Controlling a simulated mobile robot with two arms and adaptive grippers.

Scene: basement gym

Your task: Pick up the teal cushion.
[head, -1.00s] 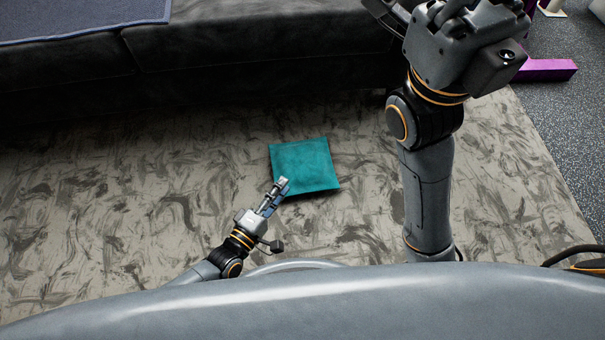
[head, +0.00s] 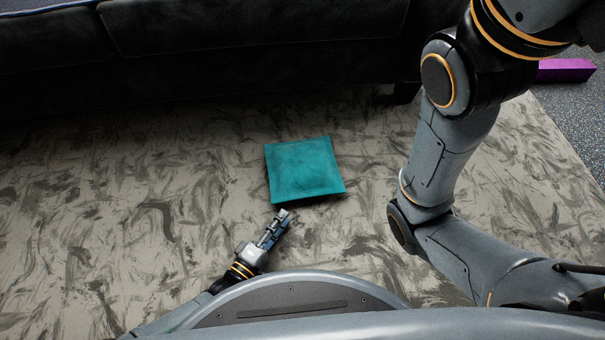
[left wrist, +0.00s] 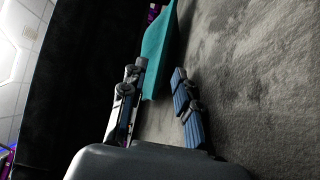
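The teal cushion (head: 304,170) lies flat on the patterned rug in the middle of the head view. My left gripper (head: 281,216) is low over the rug, just in front of the cushion's near left corner. In the left wrist view the cushion (left wrist: 157,50) shows ahead of the left gripper (left wrist: 158,95), whose two fingers are spread apart. The cushion's near edge lines up between the fingertips, but nothing is clamped. My right arm rises at the right of the head view, and its gripper is out of the picture.
A dark sofa (head: 250,60) stands along the back, beyond the cushion. The grey patterned rug (head: 110,200) is clear around the cushion. A purple block (head: 566,70) lies on the speckled floor at the far right.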

